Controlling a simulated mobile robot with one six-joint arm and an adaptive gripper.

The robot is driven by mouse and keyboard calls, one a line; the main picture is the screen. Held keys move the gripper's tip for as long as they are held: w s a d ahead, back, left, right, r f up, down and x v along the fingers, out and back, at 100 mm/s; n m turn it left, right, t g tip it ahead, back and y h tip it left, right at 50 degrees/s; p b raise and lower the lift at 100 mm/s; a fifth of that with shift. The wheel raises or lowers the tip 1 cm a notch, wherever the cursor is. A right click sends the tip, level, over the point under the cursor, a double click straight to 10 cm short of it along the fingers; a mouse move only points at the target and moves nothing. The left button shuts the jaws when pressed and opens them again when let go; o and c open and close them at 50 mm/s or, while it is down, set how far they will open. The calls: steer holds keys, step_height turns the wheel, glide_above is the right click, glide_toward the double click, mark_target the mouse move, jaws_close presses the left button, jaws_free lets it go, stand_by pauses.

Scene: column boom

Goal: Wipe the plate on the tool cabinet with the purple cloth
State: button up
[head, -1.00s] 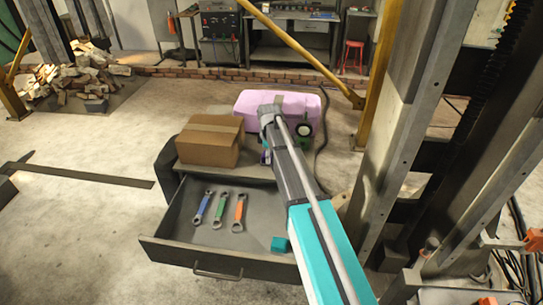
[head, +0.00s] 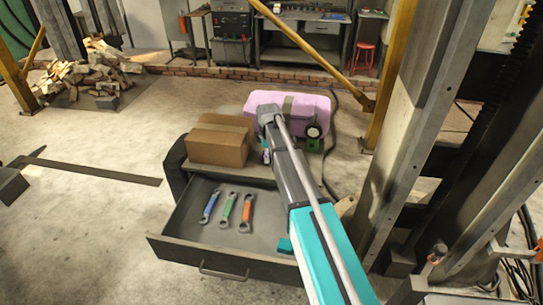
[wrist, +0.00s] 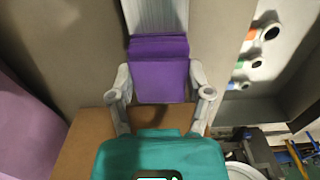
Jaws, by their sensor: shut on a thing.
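The purple cloth (wrist: 160,78) shows in the wrist view as a folded block between the two fingers of my gripper (wrist: 161,95), which is shut on it. A pale ribbed strip, which I cannot identify, lies directly beyond the cloth. The grey tool cabinet (head: 258,178) stands ahead in the head view with its drawer open, and my arm reaches over its top. In the head view my arm hides most of the gripper. I cannot make out the plate for certain; a white round edge shows at the bottom right of the wrist view.
A cardboard box (head: 220,140) sits on the cabinet's left, and a pink case (head: 305,108) lies behind. The open drawer (head: 200,254) holds blue, green and orange wrenches. A steel column (head: 395,150) rises close on the right.

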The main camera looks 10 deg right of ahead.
steer(key=shift+r, duration=0.1)
steer(key=shift+r+p, duration=2.95)
steer(key=shift+p, duration=0.05)
steer(key=shift+r+p, duration=1.5)
steer(key=shift+p, duration=0.05)
